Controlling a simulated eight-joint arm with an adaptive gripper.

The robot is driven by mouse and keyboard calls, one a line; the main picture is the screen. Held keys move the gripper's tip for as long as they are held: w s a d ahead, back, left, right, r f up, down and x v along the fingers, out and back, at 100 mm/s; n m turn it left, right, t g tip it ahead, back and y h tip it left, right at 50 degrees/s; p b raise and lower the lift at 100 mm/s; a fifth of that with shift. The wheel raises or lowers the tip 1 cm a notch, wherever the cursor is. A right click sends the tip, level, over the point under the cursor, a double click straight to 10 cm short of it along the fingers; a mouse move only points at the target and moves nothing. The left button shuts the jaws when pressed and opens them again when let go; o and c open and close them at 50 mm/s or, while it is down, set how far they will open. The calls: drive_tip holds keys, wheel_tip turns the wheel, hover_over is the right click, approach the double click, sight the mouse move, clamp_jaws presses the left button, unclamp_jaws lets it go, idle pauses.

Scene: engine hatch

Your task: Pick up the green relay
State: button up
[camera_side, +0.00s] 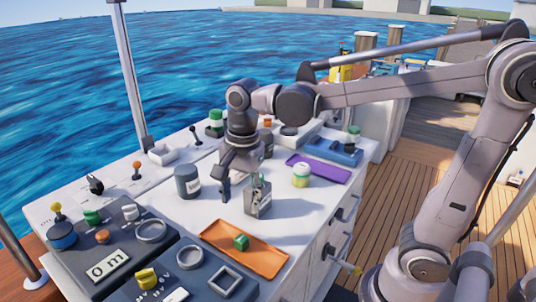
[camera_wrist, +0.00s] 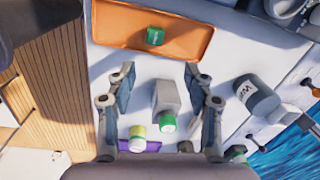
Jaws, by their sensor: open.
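The green relay (camera_side: 241,242) is a small green block lying on the orange tray (camera_side: 268,263) near the front of the white bench. In the wrist view the relay (camera_wrist: 155,36) sits near the middle of the tray (camera_wrist: 192,42), beyond my fingertips. My gripper (camera_side: 240,185) is above the bench behind the tray, pointing down, with its fingers apart. In the wrist view my gripper (camera_wrist: 160,80) has nothing held between its fingers. A grey holder (camera_side: 258,204) shows between the fingers there, apparently below them. The relay is fully in sight.
A dark labelled bottle (camera_side: 187,182) stands left of my gripper, and a green-and-yellow jar (camera_side: 301,176) stands right. A purple tray (camera_side: 322,169) and blue tray (camera_side: 336,151) lie farther right. Dark control panels (camera_side: 180,274) with knobs and rings border the orange tray's left.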

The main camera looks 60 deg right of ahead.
drive_tip(key=m, duration=0.2)
drive_tip(key=g, duration=0.1)
hover_over(241, 238)
drive_tip(key=f, duration=0.5)
drive_tip(key=shift+w+f, duration=0.2)
drive_tip(key=shift+w, duration=0.2)
drive_tip(key=shift+s+d+f, duration=0.1)
drive_tip(key=shift+s+f, duration=0.1)
drive_tip(key=shift+f, duration=1.2)
drive_tip(key=shift+s+f, duration=0.2)
drive_tip(key=shift+f, duration=1.15)
clamp_jaws()
